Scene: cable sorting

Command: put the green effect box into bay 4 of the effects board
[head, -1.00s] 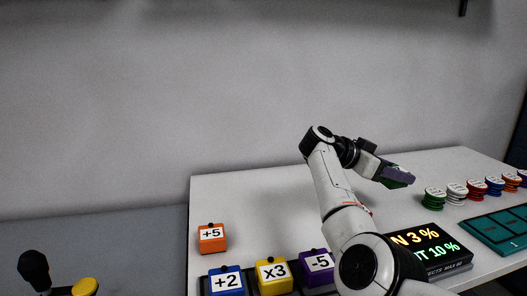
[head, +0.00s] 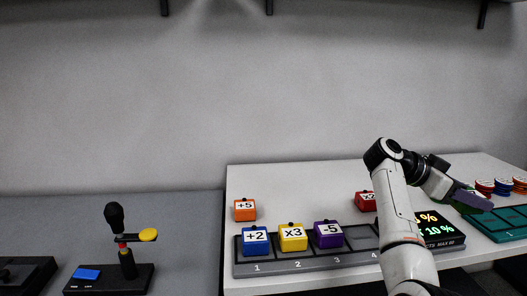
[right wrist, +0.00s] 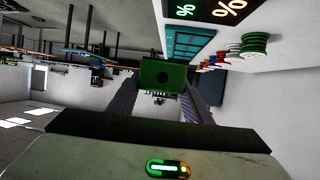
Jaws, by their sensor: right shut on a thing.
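My right gripper (head: 462,198) is shut on the green effect box, held in the air at the right of the head view. The green box (right wrist: 163,75) shows between the fingers in the right wrist view; in the head view the gripper mostly hides it. The effects board (head: 300,265) is a dark tray with numbered bays. A blue +2 box (head: 256,241) stands in bay 1, a yellow x3 box (head: 293,237) in bay 2 and a purple -5 box (head: 328,234) in bay 3. Bay 4 (head: 361,238) looks empty. My left gripper is out of view.
An orange +5 box (head: 244,210) and a red x2 box (head: 366,201) stand behind the board. A black display (head: 448,238) is right of it, partly behind my arm. A teal tray (head: 500,223) and chip stacks (head: 502,187) are farther right. A lever device (head: 125,272) stands left.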

